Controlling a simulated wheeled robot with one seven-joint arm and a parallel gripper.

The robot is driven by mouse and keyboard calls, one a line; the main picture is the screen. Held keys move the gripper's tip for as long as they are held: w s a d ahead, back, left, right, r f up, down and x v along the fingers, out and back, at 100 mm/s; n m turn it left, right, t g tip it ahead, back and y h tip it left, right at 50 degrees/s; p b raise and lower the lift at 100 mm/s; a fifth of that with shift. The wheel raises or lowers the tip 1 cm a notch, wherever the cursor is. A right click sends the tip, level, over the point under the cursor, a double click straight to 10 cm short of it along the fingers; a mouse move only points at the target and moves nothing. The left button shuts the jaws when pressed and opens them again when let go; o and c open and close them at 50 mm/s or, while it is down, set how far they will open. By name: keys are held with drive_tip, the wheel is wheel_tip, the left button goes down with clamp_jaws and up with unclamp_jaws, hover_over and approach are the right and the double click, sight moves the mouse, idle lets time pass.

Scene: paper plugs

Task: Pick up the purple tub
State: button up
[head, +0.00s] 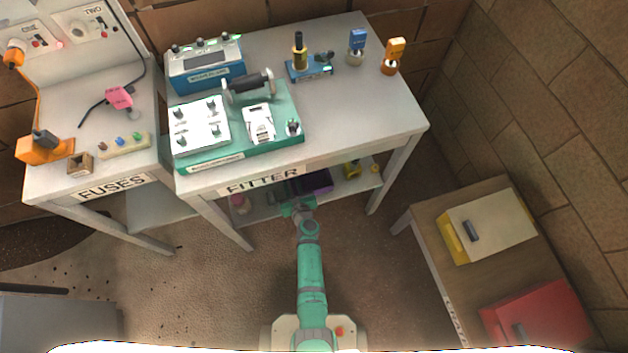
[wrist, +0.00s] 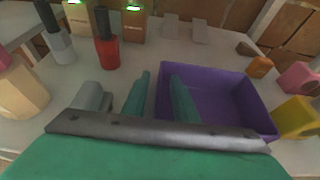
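The purple tub (wrist: 228,84) stands open and empty-looking on a pale shelf in the wrist view. In the head view the purple tub (head: 319,181) shows partly under the front edge of the FITTER table, on its lower shelf. My gripper (wrist: 158,82) is open with its two teal fingers apart. The right finger reaches over the inside of the tub and the left finger is outside, so the tub's left wall lies between them. I cannot tell if either finger touches the wall. In the head view my gripper (head: 297,203) is at the shelf's front edge.
On the shelf, a red bottle-like item (wrist: 107,52) and a grey one (wrist: 59,42) stand left of the tub. A yellow item (wrist: 296,118) and a pink item (wrist: 299,78) are close on its right. The FITTER tabletop (head: 345,120) overhangs the shelf.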

clamp_jaws()
drive_tip(key=shift+r, duration=0.25)
